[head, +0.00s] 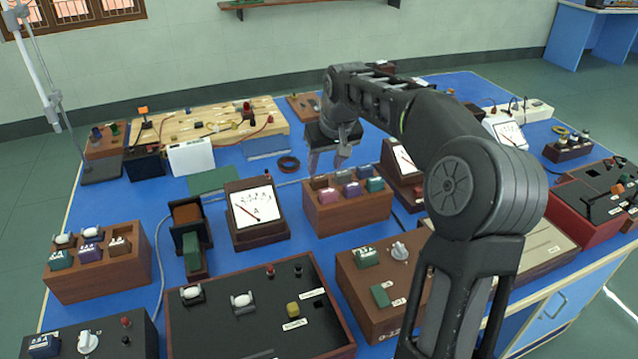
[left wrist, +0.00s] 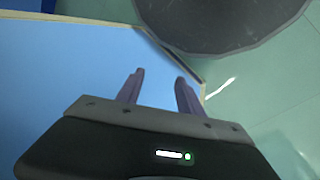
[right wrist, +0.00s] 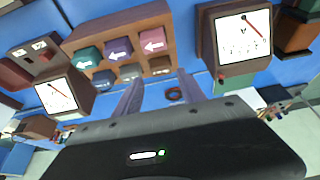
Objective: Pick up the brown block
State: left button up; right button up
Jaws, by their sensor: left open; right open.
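A brown block (right wrist: 159,66) sits in a wooden rack (right wrist: 112,26) with several coloured blocks, at the rack's corner nearest my right gripper (right wrist: 160,84). In the head view the same rack (head: 350,217) stands mid-table, and the block (head: 319,183) is in its back row at the left. My right gripper (head: 327,164) is open and empty, pointing down just above and behind that corner; its fingers do not enclose the block. Another brown block (head: 119,246) is in the left rack (head: 95,283). My left gripper (left wrist: 159,78) is open and empty, beside the blue table's edge.
A meter (head: 256,212) stands left of the middle rack and another meter (head: 403,160) to its right. A dark control box (head: 240,315) and a brown knob box (head: 372,300) are in front.

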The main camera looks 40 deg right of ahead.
aim_at(321, 179)
jog(key=shift+w+d+f, duration=0.1)
jog(key=shift+w+f, duration=0.05)
jog(key=shift+f, duration=0.25)
jog(key=shift+f, duration=0.1)
jog(key=x, duration=0.5)
jog(key=shift+p, duration=0.3)
jog(key=shift+c, duration=0.5)
grip_shut()
